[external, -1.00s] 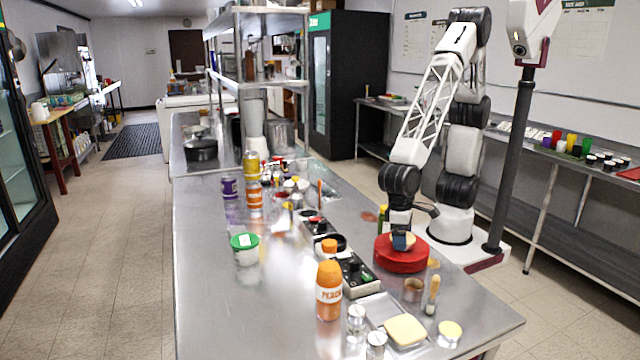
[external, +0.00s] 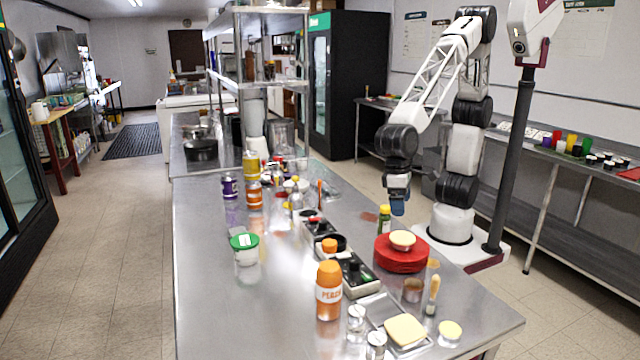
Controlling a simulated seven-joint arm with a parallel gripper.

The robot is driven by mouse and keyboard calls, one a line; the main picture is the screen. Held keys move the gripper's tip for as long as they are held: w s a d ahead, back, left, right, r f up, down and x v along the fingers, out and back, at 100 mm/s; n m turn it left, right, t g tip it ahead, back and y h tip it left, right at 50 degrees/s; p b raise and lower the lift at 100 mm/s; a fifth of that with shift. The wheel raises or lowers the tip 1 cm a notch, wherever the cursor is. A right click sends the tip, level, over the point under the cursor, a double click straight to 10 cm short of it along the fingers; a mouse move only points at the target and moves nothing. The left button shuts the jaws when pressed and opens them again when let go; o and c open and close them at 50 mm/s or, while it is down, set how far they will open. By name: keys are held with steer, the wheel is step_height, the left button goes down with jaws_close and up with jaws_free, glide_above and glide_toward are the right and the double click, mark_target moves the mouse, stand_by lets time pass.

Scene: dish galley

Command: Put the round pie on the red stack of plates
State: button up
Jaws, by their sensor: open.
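The round pie (external: 402,239) is small and pale yellow. It rests on top of the red stack of plates (external: 401,259), near the middle of its upper face. The red stack stands at the right edge of the steel table. My gripper (external: 398,207) is open and empty. It hangs above and behind the stack, clear of the pie.
A metal cup (external: 412,290), a brush (external: 432,297) and a tray with a yellow block (external: 405,331) are in front. An orange bottle (external: 329,291) and a black-topped scale (external: 357,273) stand to the left.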

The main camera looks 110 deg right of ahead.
steer(key=shift+w+d+r, duration=0.1)
steer(key=shift+r, duration=0.5)
steer(key=s+d+r+n+t, duration=0.2)
steer(key=s+d+n, duration=0.2)
steer(key=s+d, duration=0.6)
steer(key=s+d+r+n+t+h, duration=0.1)
steer(key=s+d+r+n, duration=0.2)
steer(key=s+d, duration=0.8)
steer(key=d+n, duration=0.1)
steer(key=d, duration=0.4)
steer(key=shift+r+n+t, duration=0.25)
steer(key=shift+n+t, duration=0.15)
